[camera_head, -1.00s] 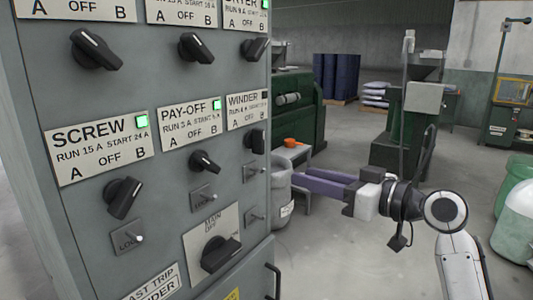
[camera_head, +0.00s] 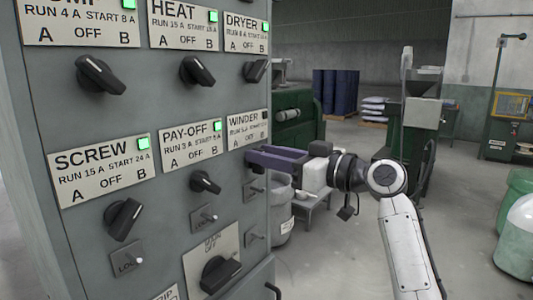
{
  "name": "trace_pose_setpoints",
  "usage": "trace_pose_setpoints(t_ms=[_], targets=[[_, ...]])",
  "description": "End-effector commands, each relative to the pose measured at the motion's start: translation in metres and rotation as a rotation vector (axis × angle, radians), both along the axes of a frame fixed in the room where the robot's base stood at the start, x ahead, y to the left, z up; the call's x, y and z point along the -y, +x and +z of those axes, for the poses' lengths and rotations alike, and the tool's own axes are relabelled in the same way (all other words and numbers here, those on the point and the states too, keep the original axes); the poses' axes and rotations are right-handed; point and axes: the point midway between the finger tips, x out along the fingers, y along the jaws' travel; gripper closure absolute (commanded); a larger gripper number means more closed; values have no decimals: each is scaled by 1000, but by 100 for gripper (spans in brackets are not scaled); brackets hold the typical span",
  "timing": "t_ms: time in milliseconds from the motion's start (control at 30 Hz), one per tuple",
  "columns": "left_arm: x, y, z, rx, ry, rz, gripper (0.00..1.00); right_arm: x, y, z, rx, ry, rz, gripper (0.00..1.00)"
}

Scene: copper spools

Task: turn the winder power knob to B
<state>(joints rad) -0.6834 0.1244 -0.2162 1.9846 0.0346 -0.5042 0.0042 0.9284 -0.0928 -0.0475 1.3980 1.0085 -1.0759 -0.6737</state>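The winder plate (camera_head: 246,130) is at the right edge of the grey panel, marked A, OFF and B, and its lamp (camera_head: 264,115) is dark. The winder knob sits below that plate and is mostly hidden behind the fingers, so its pointer cannot be read. My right gripper (camera_head: 264,157) reaches in from the right, with its purple fingertips at the knob's place. Whether they touch or grip the knob cannot be told. My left gripper is out of view.
The pay-off knob (camera_head: 205,182) is close to the left of the fingertips. The main switch (camera_head: 219,273) and small lock toggles (camera_head: 210,217) are below. The dryer knob (camera_head: 255,70) is above. A grey bin (camera_head: 283,215) stands behind the panel's right edge.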

Motion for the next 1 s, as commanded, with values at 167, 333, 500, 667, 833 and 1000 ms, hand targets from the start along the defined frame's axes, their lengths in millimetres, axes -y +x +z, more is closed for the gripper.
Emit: trace_pose_setpoints(t_ms=[167,333,500,667,833,1000], targets=[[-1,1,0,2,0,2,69,-1,1,0,0,0,0,70],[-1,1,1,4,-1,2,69,-1,1,0,0,0,0,81],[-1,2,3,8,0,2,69,-1,1,0,-1,1,0,100],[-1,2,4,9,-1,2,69,-1,1,0,-5,4,0,100],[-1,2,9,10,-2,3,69,0,2,1,-38,28,0,100],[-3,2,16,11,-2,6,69,1,3,3,-113,83,-1,100]])
